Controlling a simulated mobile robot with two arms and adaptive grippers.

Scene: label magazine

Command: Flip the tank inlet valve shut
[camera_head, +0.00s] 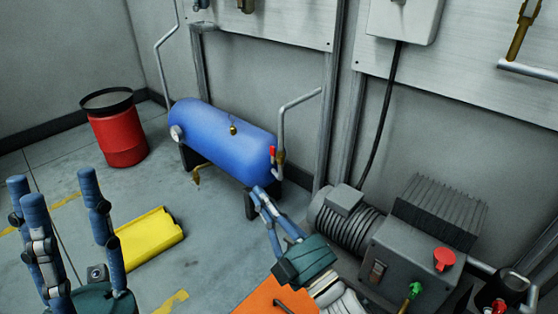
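The blue tank (220,138) lies on its side on a stand against the back wall. A small valve with a red lever (273,152) sits at its right end, beside a grey pipe that rises and bends right. The lever stands roughly upright. My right gripper (262,192) is just below the valve, with its blue fingers pointing up and left toward the tank's end. It appears apart from the lever, and the gap between its fingers is unclear. My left gripper (58,192) is at the lower left, fingers spread wide and empty, far from the valve.
A red drum (119,137) stands at the back left. A yellow block (149,239) lies on the floor. A grey motor unit (405,265) with a red button (444,259) and a green-handled valve (415,290) is at the lower right. An orange surface (262,297) is at the bottom.

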